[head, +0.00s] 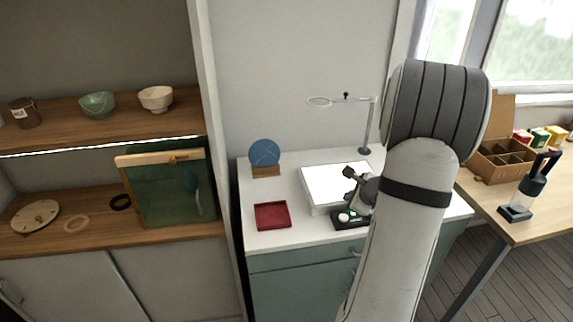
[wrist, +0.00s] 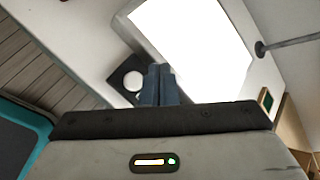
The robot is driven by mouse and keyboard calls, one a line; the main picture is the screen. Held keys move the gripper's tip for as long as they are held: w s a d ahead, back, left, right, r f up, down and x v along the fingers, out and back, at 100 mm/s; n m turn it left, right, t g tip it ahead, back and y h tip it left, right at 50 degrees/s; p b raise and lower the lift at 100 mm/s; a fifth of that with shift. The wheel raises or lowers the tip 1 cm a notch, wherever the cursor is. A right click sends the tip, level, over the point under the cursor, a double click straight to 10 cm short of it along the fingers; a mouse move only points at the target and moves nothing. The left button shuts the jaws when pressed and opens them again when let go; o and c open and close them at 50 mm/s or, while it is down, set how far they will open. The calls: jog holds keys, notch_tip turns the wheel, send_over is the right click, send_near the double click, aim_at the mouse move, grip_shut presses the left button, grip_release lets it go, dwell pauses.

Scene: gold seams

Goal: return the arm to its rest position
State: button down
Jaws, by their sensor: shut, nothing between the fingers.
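My arm (head: 405,220) rises large in the right half of the head view, bent at a thick grey ribbed joint (head: 437,105). In the wrist view the two dark blue-grey fingers of my gripper (wrist: 158,84) are together, with nothing seen between them. They appear in front of a white lit panel (wrist: 195,35) and a black base with a white round top (wrist: 128,80). The panel also shows in the head view (head: 325,182). My arm hides part of the white worktop there, and I cannot clearly make out the fingertips in that view.
A red tray (head: 272,215) and a blue disc on a wooden stand (head: 264,155) sit on the white worktop (head: 290,240). A magnifier lamp (head: 367,130) stands behind the panel. Shelves with bowls (head: 97,105) are left; a wooden table with a divided box (head: 497,160) is right.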

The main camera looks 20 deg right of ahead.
jog(key=s+a+r+n+g+y, duration=0.1)
jog(key=a+r+n, duration=0.2)
jog(key=a+n, duration=0.35)
jog(key=s+a+r+n+g+y, duration=0.1)
jog(key=a+r+n+y, duration=0.15)
jog(key=a, duration=0.65)
jog(key=s+a+r+n+g+y, duration=0.1)
jog(key=a+r+n, duration=0.2)
jog(key=a+n, duration=0.35)
jog(key=s+a+r+n+g+h, duration=0.1)
jog(key=s+a+n+h, duration=0.1)
jog(key=s+a+n, duration=0.2)
jog(key=s+a+r+n+g+h, duration=0.2)
jog(key=s+a+n, duration=0.2)
jog(key=s+n, duration=0.4)
jog(key=s, duration=0.3)
jog(key=shift+s+a+r+g, duration=0.15)
jog(key=shift+s+a+g, duration=0.15)
